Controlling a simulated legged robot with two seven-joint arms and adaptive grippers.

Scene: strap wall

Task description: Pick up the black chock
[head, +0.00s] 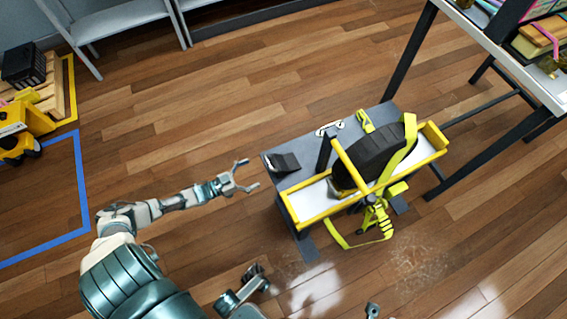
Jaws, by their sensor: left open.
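The black chock (284,162) is a small dark wedge lying on the left end of the grey bench top (311,147), outside the yellow-edged tray. My left gripper (251,174) is open and empty, just left of the bench. Its spread fingers point towards the chock and the bench edge, with a short gap between them and the chock. Of my right arm I cannot make out a clear gripper; only grey mechanical parts show at the bottom edge.
A black wheel (373,160) with yellow straps stands in the yellow-edged tray (317,215) on the bench. A strap loop (345,243) hangs off the front. A white table (500,50) stands at upper right, shelves (120,18) at upper left.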

